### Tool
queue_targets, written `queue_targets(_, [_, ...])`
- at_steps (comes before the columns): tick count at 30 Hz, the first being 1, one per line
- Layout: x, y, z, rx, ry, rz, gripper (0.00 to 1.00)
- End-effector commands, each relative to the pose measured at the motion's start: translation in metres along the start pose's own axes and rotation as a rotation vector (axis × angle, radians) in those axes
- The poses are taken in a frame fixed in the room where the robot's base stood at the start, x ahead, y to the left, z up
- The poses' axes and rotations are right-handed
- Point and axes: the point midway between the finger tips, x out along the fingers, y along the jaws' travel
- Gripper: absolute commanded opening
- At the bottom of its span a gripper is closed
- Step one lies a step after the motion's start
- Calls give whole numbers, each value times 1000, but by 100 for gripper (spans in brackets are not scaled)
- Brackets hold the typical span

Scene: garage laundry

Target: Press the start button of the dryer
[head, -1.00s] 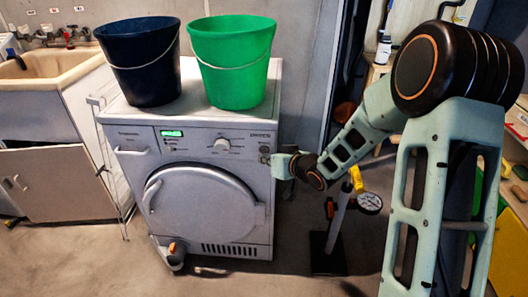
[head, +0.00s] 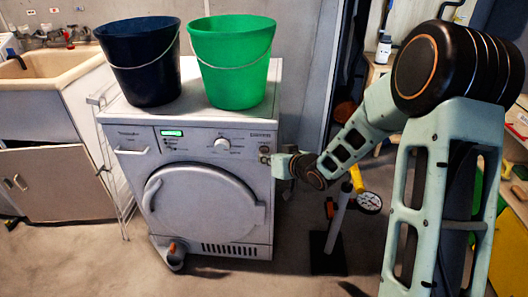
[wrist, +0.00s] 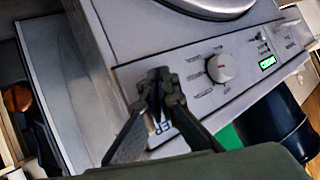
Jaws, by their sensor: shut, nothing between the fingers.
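The dryer (head: 120,185) is a light grey front-loader with a round door and a control panel along its top front. The panel has a white dial (head: 222,145) and a lit green display (head: 171,133); both also show in the wrist view, the dial (wrist: 221,68) and the display (wrist: 267,63). Small round buttons (head: 265,149) sit at the panel's right end. My gripper (wrist: 160,82) is shut and empty, its tips at that end of the panel. The tips cover the panel there, so I cannot tell whether they touch a button.
A dark blue bucket (head: 142,65) and a green bucket (head: 234,70) stand on the dryer. A sink cabinet (head: 55,185) is to the left. A stand with a gauge (head: 369,203) is close right of the dryer, below my arm. Floor in front is mostly clear.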

Motion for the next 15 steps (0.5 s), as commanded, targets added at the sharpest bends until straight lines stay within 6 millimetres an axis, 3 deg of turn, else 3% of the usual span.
queue_targets(15, [6,4,-4,0,0,0,0])
